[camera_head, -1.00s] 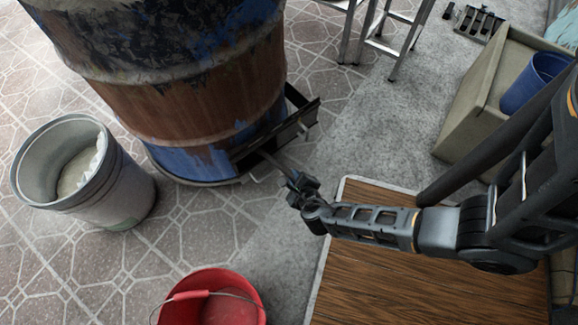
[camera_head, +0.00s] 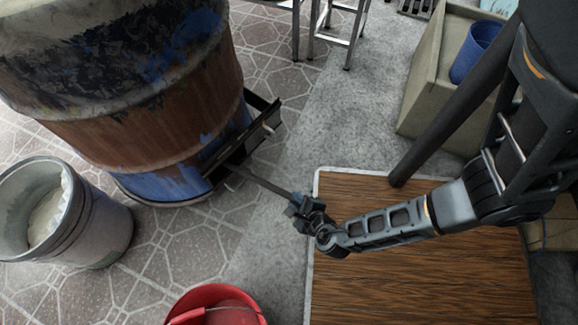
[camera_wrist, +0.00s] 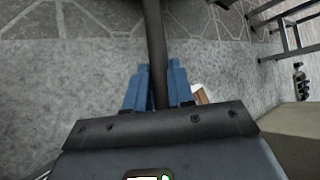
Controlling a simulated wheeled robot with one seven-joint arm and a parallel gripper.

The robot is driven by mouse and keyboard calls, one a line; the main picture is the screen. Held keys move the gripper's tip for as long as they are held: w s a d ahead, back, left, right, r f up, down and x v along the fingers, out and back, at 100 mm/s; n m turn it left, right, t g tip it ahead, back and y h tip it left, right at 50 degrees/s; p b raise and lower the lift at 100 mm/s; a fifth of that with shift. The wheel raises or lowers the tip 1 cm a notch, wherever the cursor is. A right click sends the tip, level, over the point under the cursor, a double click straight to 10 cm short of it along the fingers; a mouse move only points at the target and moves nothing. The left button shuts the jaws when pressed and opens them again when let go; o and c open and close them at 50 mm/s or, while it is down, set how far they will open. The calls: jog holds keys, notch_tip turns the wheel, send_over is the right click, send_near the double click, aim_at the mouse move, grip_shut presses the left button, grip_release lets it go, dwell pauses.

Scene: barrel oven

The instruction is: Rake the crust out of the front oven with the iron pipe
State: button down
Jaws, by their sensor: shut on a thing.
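The barrel oven (camera_head: 150,120) stands at the left in the head view, rusty brown with blue and black paint. A dark metal door or frame (camera_head: 262,128) projects from its lower right side. My gripper (camera_head: 296,208) is shut on the iron pipe (camera_head: 262,180), a thin dark bar. The pipe runs up and left from my gripper to the opening low on the barrel, where its far end is hidden. In the wrist view the pipe (camera_wrist: 155,45) passes between the blue fingers (camera_wrist: 155,88). No crust is visible.
A red bucket (camera_head: 212,300) is at the bottom. A wooden board (camera_head: 420,270) lies below my arm. A box (camera_head: 420,90) with a blue bin (camera_head: 474,52) and metal ladder legs (camera_head: 345,45) are behind.

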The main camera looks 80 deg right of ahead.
jog(key=s+a, duration=0.7)
jog(key=s, duration=0.4)
jog(key=shift+r+p, duration=0.15)
jog(key=shift+p, duration=0.15)
dwell(0.5)
